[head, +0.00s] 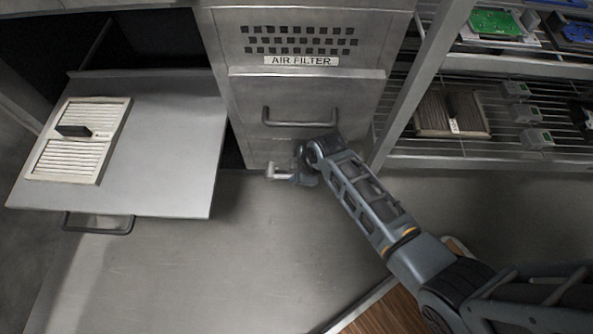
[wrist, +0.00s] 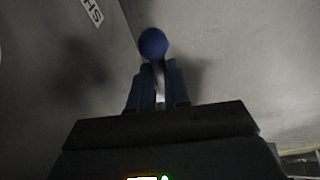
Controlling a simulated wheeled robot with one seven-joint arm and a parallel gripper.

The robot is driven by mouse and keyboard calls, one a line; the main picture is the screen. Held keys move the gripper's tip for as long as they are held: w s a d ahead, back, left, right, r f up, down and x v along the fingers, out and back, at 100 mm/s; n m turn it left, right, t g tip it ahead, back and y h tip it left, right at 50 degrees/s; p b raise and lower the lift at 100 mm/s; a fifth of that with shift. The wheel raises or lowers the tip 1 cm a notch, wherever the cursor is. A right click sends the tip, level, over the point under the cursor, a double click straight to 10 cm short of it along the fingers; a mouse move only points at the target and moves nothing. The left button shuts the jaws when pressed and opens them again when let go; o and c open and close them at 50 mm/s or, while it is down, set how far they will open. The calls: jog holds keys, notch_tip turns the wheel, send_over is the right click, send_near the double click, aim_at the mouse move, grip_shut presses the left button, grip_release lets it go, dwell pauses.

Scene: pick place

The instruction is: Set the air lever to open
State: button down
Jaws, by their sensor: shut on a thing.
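The air lever has a round blue knob (wrist: 153,43) on a thin pale shaft, seen in the wrist view. My gripper (wrist: 159,88) has its two blue-grey fingers shut around the shaft, just below the knob. In the head view my arm reaches to the lower front of the grey cabinet marked AIR FILTER (head: 301,61), below its handle. The knob cannot be made out there, and the lever's pivot is hidden. Part of a white label (wrist: 92,13) shows at the top left of the wrist view, cut off by the frame.
An open drawer-like shelf (head: 175,150) at left holds a pale slatted filter (head: 78,140). A dark handle (head: 299,118) sits on the cabinet above my gripper. A wire rack (head: 480,145) with a brown filter (head: 452,114) and small boxes stands at right. The metal floor in front is bare.

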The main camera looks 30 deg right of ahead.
jog(key=shift+a+r+g+h+p, duration=0.1)
jog(key=shift+r+g+h+p, duration=0.2)
jog(key=shift+p, duration=0.15)
jog(key=c, duration=1.1)
grip_release()
jog(key=shift+w, duration=0.1)
jog(key=shift+r+p, duration=0.4)
jog(key=shift+r, duration=0.05)
jog(key=s+d+p, duration=0.4)
jog(key=s, duration=0.7)
jog(key=shift+s+p, duration=0.3)
jog(key=shift+s, duration=0.1)
